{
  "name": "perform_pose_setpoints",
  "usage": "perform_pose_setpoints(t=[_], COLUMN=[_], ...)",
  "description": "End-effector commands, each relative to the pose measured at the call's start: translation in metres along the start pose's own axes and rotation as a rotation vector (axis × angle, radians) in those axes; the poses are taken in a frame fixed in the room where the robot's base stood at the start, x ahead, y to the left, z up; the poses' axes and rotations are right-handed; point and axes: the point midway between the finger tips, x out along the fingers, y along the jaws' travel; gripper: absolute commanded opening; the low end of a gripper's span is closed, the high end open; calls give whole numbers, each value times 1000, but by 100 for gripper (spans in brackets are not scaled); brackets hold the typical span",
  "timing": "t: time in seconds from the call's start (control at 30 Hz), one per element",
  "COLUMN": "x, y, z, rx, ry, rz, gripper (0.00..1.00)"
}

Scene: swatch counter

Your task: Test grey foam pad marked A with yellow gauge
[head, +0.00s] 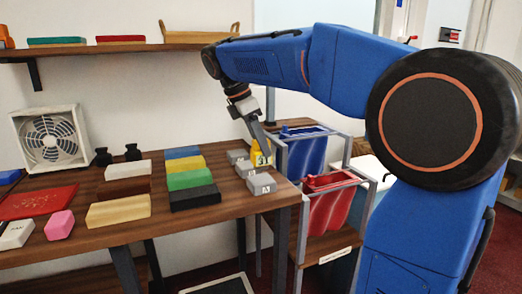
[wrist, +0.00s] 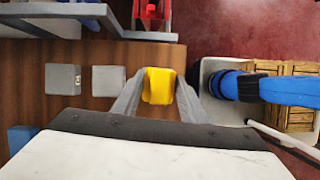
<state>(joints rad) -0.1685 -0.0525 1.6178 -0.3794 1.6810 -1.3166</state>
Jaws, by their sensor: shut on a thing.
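Three grey foam pads stand at the right end of the wooden counter. The nearest pad (head: 262,184) bears a mark that looks like A; the middle pad (head: 245,168) and far pad (head: 236,155) are behind it. The yellow gauge (head: 259,159) is held upright in my gripper (head: 264,148), beside and above the pads. In the wrist view, the gauge (wrist: 159,87) is between my fingers, in line with two grey pads (wrist: 108,81) (wrist: 62,79) to its left. No third pad shows there. I cannot tell whether the gauge touches a pad.
Coloured blocks, including a green one (head: 190,179), lie left of the pads. A white fan (head: 48,138), a red board (head: 38,202) and a pink block (head: 59,225) are farther left. A blue bin (head: 306,153) and a red bin (head: 331,205) stand right of the counter.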

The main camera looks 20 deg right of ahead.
Motion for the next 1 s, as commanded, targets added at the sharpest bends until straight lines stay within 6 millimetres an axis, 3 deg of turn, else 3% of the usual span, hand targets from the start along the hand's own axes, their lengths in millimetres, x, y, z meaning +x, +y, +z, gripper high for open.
perform_pose_setpoints(t=[0.43,1.0], x=[-25,-27], y=[0,0], z=[10,11], rx=[0,0], ry=[0,0], rz=[1,1], gripper=[21,21])
